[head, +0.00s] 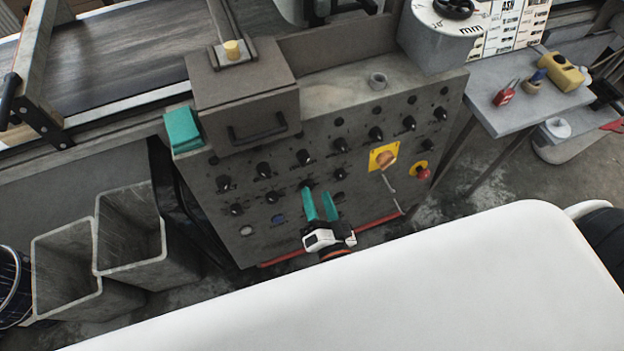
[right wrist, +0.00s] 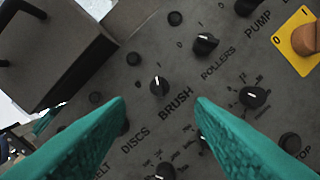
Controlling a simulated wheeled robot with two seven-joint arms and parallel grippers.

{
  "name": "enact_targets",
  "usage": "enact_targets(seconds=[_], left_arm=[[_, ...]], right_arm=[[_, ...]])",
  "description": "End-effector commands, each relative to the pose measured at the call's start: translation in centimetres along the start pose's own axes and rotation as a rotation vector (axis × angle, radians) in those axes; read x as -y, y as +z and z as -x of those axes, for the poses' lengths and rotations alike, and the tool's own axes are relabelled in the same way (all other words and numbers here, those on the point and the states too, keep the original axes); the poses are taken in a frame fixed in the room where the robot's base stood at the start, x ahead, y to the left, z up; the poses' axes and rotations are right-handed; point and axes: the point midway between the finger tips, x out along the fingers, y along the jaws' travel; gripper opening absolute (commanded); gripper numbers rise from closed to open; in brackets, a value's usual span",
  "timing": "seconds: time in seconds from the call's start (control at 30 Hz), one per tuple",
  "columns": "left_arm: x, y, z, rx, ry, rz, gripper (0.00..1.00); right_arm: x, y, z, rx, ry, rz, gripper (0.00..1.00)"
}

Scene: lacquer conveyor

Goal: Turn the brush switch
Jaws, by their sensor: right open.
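The brush switch is a black rotary knob (right wrist: 160,86) with a white pointer line, just above the BRUSH label in the right wrist view. In the head view I take it to be the knob (head: 303,157) in the upper row of the grey control panel (head: 290,225). My right gripper (head: 318,193) is in front of the panel, below that knob, with teal fingers apart and nothing between them. In the right wrist view the knob lies ahead, between and beyond the fingertips (right wrist: 160,104), apart from them. My left gripper is not in view.
Other knobs surround it, including the ROLLERS knob (right wrist: 206,44). A yellow-plated switch (head: 383,157) and a red button (head: 423,173) are to the right. A box with a handle (head: 243,95) juts out above left. A white surface (head: 400,290) fills the foreground.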

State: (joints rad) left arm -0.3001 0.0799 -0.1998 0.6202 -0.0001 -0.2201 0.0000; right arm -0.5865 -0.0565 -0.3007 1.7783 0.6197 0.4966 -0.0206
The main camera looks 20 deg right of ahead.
Motion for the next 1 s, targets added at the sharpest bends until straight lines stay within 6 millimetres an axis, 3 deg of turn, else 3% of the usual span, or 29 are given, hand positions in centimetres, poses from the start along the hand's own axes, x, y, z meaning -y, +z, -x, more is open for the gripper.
enact_targets(seconds=[0.23, 0.83, 0.93, 1.0], left_arm=[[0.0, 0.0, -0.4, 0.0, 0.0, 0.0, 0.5], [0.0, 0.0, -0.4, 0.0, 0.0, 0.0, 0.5], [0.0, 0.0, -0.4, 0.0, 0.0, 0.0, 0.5], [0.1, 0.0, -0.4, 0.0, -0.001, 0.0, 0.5]], right_arm=[[0.0, 0.0, 2.5, 0.001, 0.001, 0.0, 0.49], [0.0, 0.0, 2.7, 0.0, 0.0, 0.0, 0.49], [0.6, -1.1, 2.7, -0.032, -0.001, 0.021, 0.49], [1.8, -3.1, 3.0, -0.096, -0.004, 0.065, 0.49]])
